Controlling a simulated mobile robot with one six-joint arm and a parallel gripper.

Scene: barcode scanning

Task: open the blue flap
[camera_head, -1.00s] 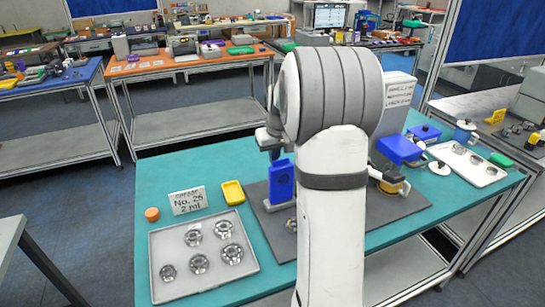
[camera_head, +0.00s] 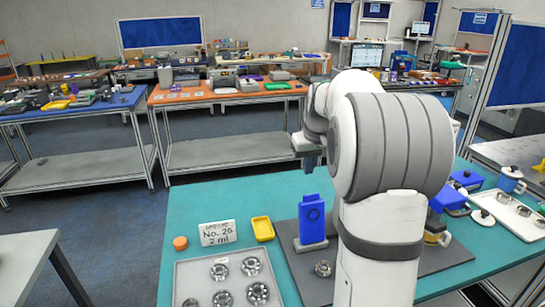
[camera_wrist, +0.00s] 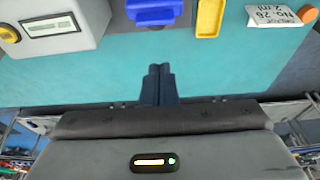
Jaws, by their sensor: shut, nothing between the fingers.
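An upright blue panel (camera_head: 312,222) with a dark ring mark stands on a grey foot on the dark mat. I take it for the blue flap, but cannot be sure. Another blue object (camera_head: 447,199) is partly hidden behind my arm.
A grey tray (camera_head: 187,275) holds several metal rings. A yellow dish (camera_head: 263,229), an orange cap (camera_head: 180,243) and a "No. 26" sign (camera_head: 217,233) stand nearby. A grey box with a display (camera_wrist: 60,24) shows in the wrist view. Right of my arm is a white tray (camera_head: 515,224).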

